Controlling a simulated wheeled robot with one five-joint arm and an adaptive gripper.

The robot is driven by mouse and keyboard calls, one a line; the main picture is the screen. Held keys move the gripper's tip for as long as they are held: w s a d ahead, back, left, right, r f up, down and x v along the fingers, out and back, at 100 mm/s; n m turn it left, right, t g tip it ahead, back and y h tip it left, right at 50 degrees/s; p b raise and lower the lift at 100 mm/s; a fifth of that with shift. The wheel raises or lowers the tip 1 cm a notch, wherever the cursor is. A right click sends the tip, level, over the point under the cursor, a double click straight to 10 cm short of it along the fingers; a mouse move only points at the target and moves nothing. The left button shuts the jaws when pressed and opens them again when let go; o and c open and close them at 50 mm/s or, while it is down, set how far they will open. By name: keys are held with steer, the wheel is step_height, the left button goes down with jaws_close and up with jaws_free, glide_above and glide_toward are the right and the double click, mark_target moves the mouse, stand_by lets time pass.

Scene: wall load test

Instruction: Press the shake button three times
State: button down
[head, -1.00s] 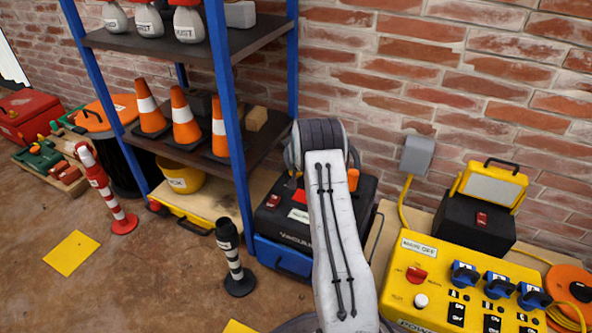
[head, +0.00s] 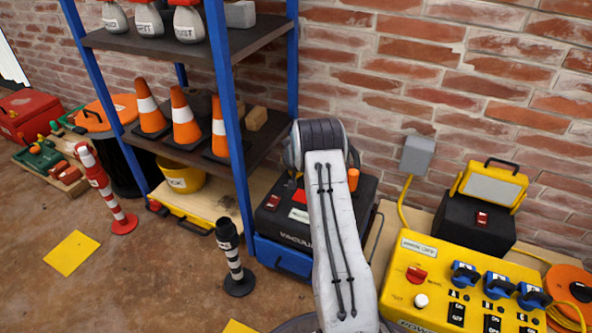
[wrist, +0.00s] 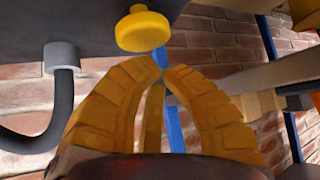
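A round yellow button (wrist: 143,28) sticks out from a dark housing (wrist: 95,25) at the top of the wrist view; I cannot read any label on it. My gripper (wrist: 162,72) has its yellow fingers bent together with the tips meeting and nothing between them. The tips are just below the button in the picture; a small gap shows, and I see no contact. In the head view, a black and blue vacuum (head: 295,218) stands behind my arm, with a red switch on it. My gripper and the yellow button are hidden in that view.
A black hose (wrist: 62,105) with a grey collar hangs left of my fingers. A blue-framed shelf (head: 228,110) with cones stands left of my arm. A yellow power box (head: 455,285) and a black-cased lamp (head: 490,195) stand right. The brick wall is close behind.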

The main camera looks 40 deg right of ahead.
steer(key=shift+f, duration=0.25)
steer(key=shift+f, duration=0.2)
steer(key=shift+f, duration=0.95)
stand_by(1.4)
steer(key=shift+r, duration=0.15)
steer(key=shift+r+p, duration=0.65)
steer(key=shift+r, duration=0.55)
steer(key=shift+r, duration=0.15)
steer(key=shift+r+p, duration=1.25)
steer(key=shift+r, duration=1.15)
steer(key=c, duration=1.9)
jaws_free()
steer(key=shift+c, duration=0.2)
